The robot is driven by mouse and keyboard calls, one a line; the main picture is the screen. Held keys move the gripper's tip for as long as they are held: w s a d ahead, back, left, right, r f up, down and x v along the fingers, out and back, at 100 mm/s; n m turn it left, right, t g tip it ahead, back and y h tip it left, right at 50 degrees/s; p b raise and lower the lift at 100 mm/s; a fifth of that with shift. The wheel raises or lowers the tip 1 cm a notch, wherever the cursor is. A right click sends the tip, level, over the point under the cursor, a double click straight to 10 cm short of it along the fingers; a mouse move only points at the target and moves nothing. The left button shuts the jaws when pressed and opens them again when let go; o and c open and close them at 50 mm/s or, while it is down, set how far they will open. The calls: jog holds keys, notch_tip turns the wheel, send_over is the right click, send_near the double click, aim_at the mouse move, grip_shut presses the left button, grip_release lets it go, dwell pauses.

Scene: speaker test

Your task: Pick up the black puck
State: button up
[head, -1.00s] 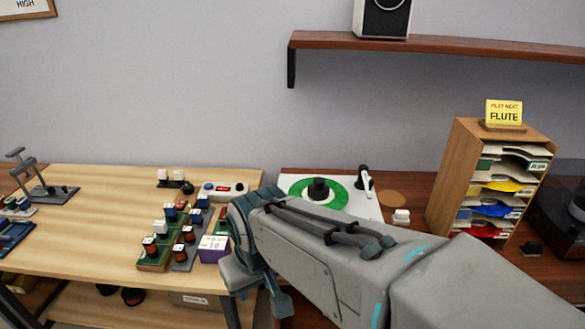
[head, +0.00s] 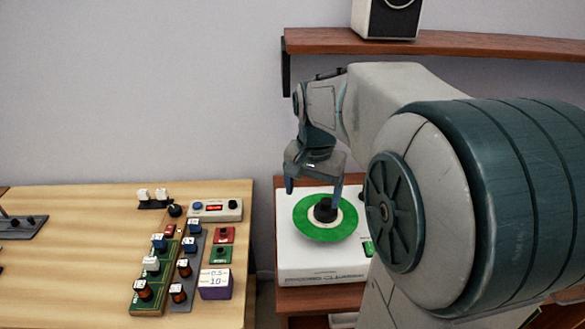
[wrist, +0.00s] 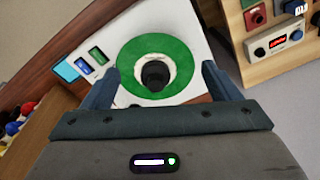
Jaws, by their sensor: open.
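The black puck (head: 325,210) sits at the centre of a green disc (head: 311,229) on a white turntable-like box (head: 290,258) on the brown bench. In the wrist view the puck (wrist: 155,74) lies between and beyond my fingers, inside a pale ring on the green disc (wrist: 130,55). My gripper (head: 314,190) is open and empty above the disc, with one finger to the left of the puck and the other overlapping its right side in the head view. I cannot tell the exact height gap.
A wooden table (head: 70,260) on the left holds several coloured electronic parts, a purple box (head: 214,285) and a white device with a red display (head: 215,210). A wall shelf (head: 480,45) with a speaker (head: 388,18) is above. My arm hides the right side.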

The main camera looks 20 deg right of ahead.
aim_at(326, 201)
jog(key=w+d+r+m+g+p, duration=0.1)
jog(key=w+d+r+m+p, duration=0.1)
jog(key=w+d+m, duration=0.3)
jog(key=f, duration=0.2)
jog(key=d+f, duration=0.1)
jog(key=f, duration=0.2)
jog(key=w+f, duration=0.1)
jog(key=f, duration=0.2)
jog(key=shift+d+f, duration=0.15)
jog(key=shift+d, duration=0.05)
jog(key=shift+d+f+p, duration=0.15)
jog(key=shift+f+p, duration=0.65)
jog(key=shift+f, duration=1.95)
jog(key=shift+c, duration=0.3)
jog(key=c, duration=1)
jog(key=shift+c, duration=0.7)
jog(key=shift+r, duration=0.15)
